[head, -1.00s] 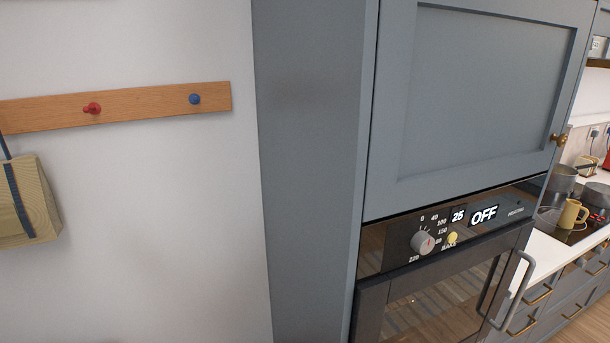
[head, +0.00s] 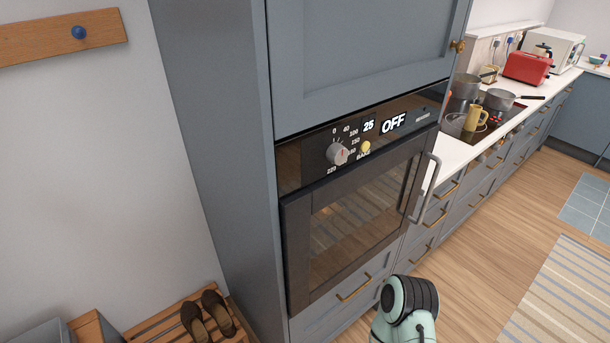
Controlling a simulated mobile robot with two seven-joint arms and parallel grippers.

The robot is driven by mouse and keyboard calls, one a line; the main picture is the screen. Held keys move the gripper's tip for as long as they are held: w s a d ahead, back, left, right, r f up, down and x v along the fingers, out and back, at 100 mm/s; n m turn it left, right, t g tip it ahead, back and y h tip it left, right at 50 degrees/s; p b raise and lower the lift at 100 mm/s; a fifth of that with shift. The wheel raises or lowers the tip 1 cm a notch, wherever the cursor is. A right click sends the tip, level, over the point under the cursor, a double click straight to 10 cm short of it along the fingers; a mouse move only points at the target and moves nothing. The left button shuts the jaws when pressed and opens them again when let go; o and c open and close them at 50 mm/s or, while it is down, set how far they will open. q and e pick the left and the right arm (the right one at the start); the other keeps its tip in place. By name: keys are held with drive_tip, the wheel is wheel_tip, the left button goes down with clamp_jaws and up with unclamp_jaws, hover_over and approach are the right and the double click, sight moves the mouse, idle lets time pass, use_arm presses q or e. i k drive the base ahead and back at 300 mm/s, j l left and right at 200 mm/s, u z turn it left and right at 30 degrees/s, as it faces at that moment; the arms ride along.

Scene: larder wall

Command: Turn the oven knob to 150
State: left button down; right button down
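The oven knob (head: 337,154) is a round grey dial with a red mark at the left of the black control panel (head: 290,166). Printed numbers including 0, 40, 100, 150 and 220 surround it. I cannot tell exactly which number the mark points to. The panel's displays read 25 and OFF. The oven door (head: 360,215) below is shut. A pale green and black part of my arm shows at the bottom, apart from the oven. Neither gripper is in view.
The oven handle (head: 427,188) sticks out at the door's right. A counter on the right holds pots, a yellow mug (head: 476,118) and a red toaster (head: 527,67). Shoes (head: 208,316) rest on a slatted wooden bench at lower left. Wooden floor (head: 480,250) lies open at right.

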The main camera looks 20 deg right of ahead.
sight(337, 154)
drive_tip(key=k+l+u, duration=0.1)
drive_tip(key=k+l, duration=0.2)
drive_tip(key=l, duration=0.4)
drive_tip(key=k+l+u, duration=0.15)
drive_tip(key=k+l, duration=0.2)
drive_tip(key=l, duration=0.3)
drive_tip(key=k+l+u, duration=0.1)
drive_tip(key=k+l, duration=0.3)
drive_tip(key=l, duration=0.25)
drive_tip(key=k+l+u, duration=0.15)
drive_tip(key=k+l, duration=0.2)
drive_tip(key=l, duration=0.25)
drive_tip(key=k+l+u, duration=0.1)
drive_tip(key=k+l, duration=0.35)
drive_tip(key=l, duration=0.1)
